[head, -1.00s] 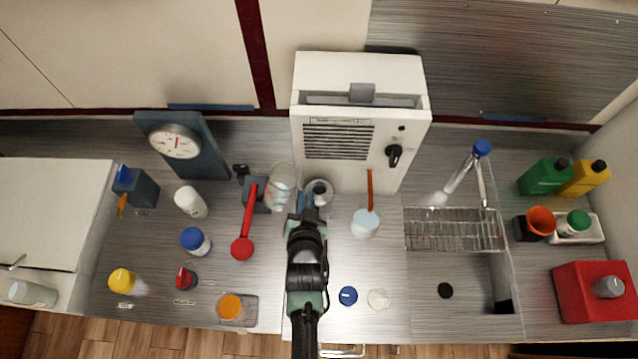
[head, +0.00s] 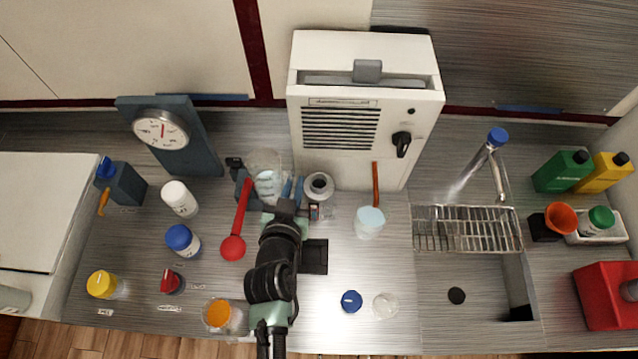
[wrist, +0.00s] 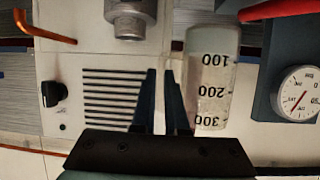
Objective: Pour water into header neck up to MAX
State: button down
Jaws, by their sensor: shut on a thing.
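A clear measuring beaker (head: 266,181) with dark graduation marks stands out just left of my gripper (head: 291,192). In the wrist view the beaker (wrist: 209,85) shows inverted marks 100, 200 and 300, close beside my fingers (wrist: 162,105). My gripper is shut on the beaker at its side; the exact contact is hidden. Its water level is unclear. The header neck, a grey round fitting (head: 319,185), is right of my fingertips, in front of the white cabinet; the neck (wrist: 130,20) is upper left in the wrist view. No MAX mark is readable.
The white cabinet (head: 339,172) stands behind. A red spoon-like tool (head: 233,247) and a dial gauge (head: 162,131) are left. A black square tray (head: 314,257) lies nearer; several bottles stand left.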

aim_at(292, 177)
jog(key=shift+r+p, duration=1.95)
jog(key=shift+r, duration=0.75)
jog(key=shift+f, duration=0.1)
jog(key=s+d+f+y+b, duration=0.1)
jog(key=s+d+f+b, duration=0.5)
jog(key=s+f+b, duration=0.3)
notch_tip(292, 177, down, 3)
jog(key=shift+s+f+n, duration=0.15)
jog(key=shift+s+n, duration=0.25)
jog(key=shift+s, duration=0.3)
